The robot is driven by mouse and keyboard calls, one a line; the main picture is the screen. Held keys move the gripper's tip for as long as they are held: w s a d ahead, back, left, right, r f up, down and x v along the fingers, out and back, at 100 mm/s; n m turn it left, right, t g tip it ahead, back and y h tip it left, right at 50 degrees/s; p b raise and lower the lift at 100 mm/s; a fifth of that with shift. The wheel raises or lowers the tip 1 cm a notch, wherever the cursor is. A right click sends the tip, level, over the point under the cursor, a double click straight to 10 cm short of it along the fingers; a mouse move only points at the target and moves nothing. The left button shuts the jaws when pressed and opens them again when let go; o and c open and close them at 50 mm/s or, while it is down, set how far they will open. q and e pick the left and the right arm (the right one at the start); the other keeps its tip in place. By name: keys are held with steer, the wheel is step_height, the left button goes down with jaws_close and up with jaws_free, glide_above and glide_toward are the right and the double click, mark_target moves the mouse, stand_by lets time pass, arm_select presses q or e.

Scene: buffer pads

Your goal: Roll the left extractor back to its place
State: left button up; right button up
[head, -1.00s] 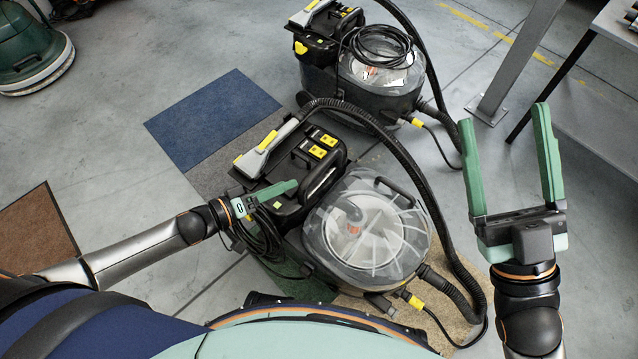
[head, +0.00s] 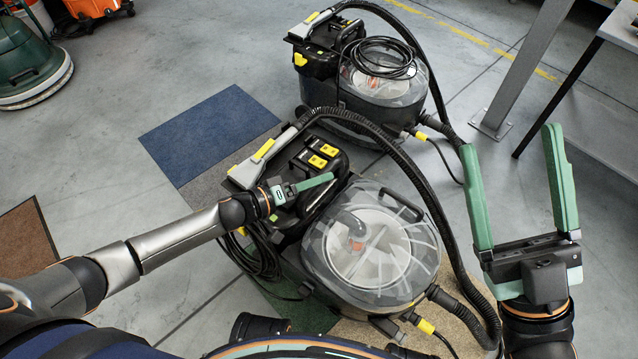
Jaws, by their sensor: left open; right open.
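The nearer extractor (head: 368,256) stands in front of me, with a clear round tank, a black rear housing with yellow latches, and a grey hose nozzle. A second, similar extractor (head: 388,88) stands behind it. My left gripper (head: 326,181) is open over the nearer extractor's black housing; one green finger shows clearly. Whether it touches the housing cannot be told, and part of the housing is hidden behind it. My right gripper (head: 510,142) is open and empty, fingers pointing up the picture, to the right of the nearer extractor's hose.
Blue (head: 208,132), grey, green and tan (head: 455,290) carpet pads lie around and under the nearer extractor. A brown mat (head: 25,240) lies at left. A green floor machine (head: 30,65) stands top left. A grey post (head: 525,70) and table (head: 618,28) stand at right. Floor at left is open.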

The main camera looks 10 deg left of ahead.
arm_select(q)
steer(key=shift+w+d+f, duration=0.1)
steer(key=shift+w+d, duration=0.2)
steer(key=shift+d, duration=0.05)
jaws_close()
stand_by(0.3)
stand_by(1.0)
